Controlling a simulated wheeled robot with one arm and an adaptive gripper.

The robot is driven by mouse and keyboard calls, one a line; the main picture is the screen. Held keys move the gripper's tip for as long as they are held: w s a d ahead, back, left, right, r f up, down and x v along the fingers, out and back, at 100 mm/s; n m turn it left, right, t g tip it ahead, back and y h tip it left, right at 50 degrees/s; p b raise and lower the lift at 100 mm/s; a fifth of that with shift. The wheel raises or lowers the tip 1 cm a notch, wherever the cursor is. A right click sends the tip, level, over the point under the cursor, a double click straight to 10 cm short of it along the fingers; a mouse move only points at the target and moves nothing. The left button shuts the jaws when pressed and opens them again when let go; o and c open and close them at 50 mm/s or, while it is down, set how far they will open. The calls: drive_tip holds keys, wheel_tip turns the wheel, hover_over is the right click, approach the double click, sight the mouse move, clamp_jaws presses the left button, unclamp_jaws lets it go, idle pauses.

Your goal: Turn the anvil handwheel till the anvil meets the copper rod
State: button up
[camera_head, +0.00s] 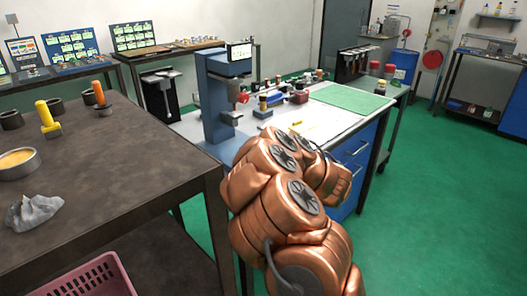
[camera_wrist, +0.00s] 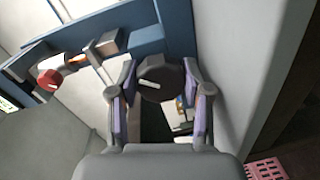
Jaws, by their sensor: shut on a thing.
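My gripper (camera_wrist: 160,70) shows in the wrist view, with its two purple-padded fingers on either side of a dark round handwheel (camera_wrist: 158,82) that bears a white mark. The fingers are shut on this wheel. Beyond it, on the blue machine frame (camera_wrist: 145,46), a grey block (camera_wrist: 107,43) sits near a thin rail. A small copper-coloured piece (camera_wrist: 77,58) shows between that block and a red knob (camera_wrist: 48,79). I cannot tell whether block and copper piece touch. In the head view my copper-coloured arm hides the gripper and handwheel.
The blue machine (camera_head: 214,100) stands on a white-topped bench (camera_head: 318,122) with small parts and a green mat (camera_head: 350,98). A dark table (camera_head: 110,150) at left holds a yellow-handled tool (camera_head: 47,120) and a round dish (camera_head: 18,163). Green floor is open at right.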

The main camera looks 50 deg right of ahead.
drive_tip(key=m+p, duration=0.3)
drive_tip(key=m, duration=0.1)
drive_tip(key=shift+r+y+p, duration=0.1)
drive_tip(key=shift+y+p, duration=0.2)
drive_tip(key=shift+p, duration=0.05)
drive_tip(key=m+p, duration=0.2)
drive_tip(key=m, duration=0.1)
drive_tip(key=shift+m, duration=0.3)
drive_tip(key=m+p, duration=0.2)
drive_tip(key=m, duration=0.1)
drive_tip(key=shift+m+t+y+p, duration=0.3)
drive_tip(key=m+p, duration=0.2)
drive_tip(key=m, duration=0.2)
drive_tip(key=shift+a+f, duration=0.1)
drive_tip(key=shift+f, duration=0.1)
drive_tip(key=m+p, duration=0.2)
drive_tip(key=m, duration=0.3)
drive_tip(key=shift+t, duration=0.4)
drive_tip(key=m+p, duration=0.3)
drive_tip(key=m, duration=0.2)
drive_tip(key=shift+a+m, duration=0.1)
drive_tip(key=shift+m, duration=0.3)
drive_tip(key=shift+f, duration=0.1)
